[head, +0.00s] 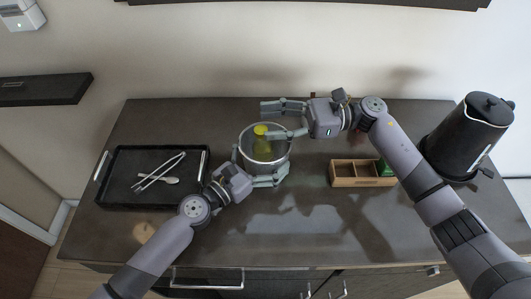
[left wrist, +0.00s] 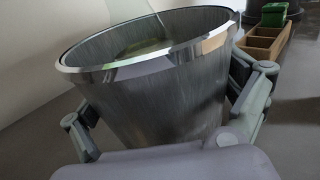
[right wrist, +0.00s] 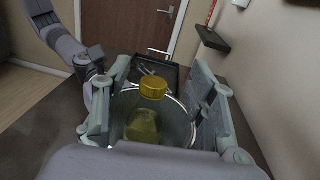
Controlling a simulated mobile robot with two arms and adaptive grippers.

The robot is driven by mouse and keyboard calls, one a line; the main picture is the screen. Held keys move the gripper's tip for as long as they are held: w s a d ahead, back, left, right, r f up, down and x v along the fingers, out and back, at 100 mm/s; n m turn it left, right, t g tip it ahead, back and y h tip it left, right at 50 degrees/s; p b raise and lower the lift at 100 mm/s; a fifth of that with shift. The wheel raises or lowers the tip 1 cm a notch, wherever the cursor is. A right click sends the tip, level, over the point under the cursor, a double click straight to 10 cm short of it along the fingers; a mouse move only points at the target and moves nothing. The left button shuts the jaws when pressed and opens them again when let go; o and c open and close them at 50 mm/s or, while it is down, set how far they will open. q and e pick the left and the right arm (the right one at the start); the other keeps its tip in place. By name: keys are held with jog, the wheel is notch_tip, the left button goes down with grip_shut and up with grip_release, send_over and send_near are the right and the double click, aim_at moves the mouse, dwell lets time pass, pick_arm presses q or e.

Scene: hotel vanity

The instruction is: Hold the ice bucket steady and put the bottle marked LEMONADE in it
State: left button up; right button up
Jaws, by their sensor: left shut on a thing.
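The ice bucket (head: 245,160) is a silver metal pail with a shiny rim; it stands upright on the counter. My left gripper (head: 260,173) is shut on the bucket, one finger on each side; the bucket also fills the left wrist view (left wrist: 160,95). A yellow-green bottle (head: 262,147) with a yellow cap is inside the bucket; its lower part is hidden and no label is readable. My right gripper (head: 279,120) is open above the bucket. In the right wrist view the bottle's cap (right wrist: 153,89) is between the spread fingers, with gaps on both sides.
A black tray (head: 120,195) with tongs and a spoon lies at the left. A wooden divided box (head: 345,182) holding a green item (head: 384,169) is at the right. A black kettle (head: 465,135) stands at the far right. The counter's front middle is clear.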

jog(key=shift+o, duration=1.3)
jog(key=shift+f, duration=0.1)
jog(key=shift+d, duration=0.15)
jog(key=w+d, duration=0.1)
jog(key=d, duration=1)
jog(key=shift+w+d, duration=0.2)
jog(key=shift+d, duration=0.15)
pick_arm(q)
jog(key=o, duration=1.1)
jog(key=v, duration=1.2)
